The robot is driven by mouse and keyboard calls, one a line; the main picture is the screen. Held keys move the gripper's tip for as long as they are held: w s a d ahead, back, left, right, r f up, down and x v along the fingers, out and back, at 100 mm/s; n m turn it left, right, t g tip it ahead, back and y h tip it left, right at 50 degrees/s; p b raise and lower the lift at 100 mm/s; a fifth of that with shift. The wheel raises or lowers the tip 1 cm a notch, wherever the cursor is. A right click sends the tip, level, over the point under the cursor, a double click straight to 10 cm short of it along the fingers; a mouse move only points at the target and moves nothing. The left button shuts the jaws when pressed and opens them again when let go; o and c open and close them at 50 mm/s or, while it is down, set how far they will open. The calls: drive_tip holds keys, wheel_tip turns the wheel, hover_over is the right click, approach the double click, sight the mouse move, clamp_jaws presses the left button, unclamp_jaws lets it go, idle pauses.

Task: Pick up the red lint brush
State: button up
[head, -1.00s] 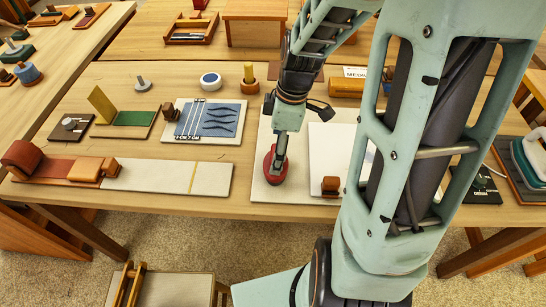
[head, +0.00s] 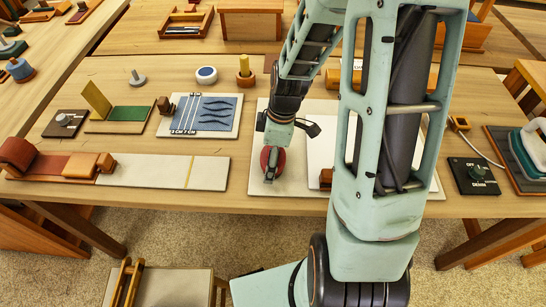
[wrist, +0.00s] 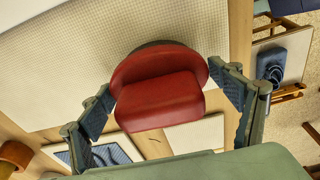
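The red lint brush (head: 268,160) sits on the pale board (head: 256,182) near the front edge of the table, partly covered by my gripper (head: 272,172). In the wrist view the brush (wrist: 160,92) fills the space between my fingers, its red handle block facing the camera and a dark rim behind its top. My gripper (wrist: 160,80) has its two fingers spread, one on each side of the brush. The fingertips are very close to its sides; I cannot tell whether they touch.
A white sheet (head: 320,140) and a small brown block (head: 326,178) lie right of the brush. To the left are a long pale strip (head: 150,172) and a board with a blue patterned mat (head: 208,115). A dark control box (head: 473,176) stands at the right.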

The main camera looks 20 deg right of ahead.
drive_tip(key=c, duration=1.6)
drive_tip(key=shift+r, duration=0.15)
drive_tip(key=shift+c, duration=0.2)
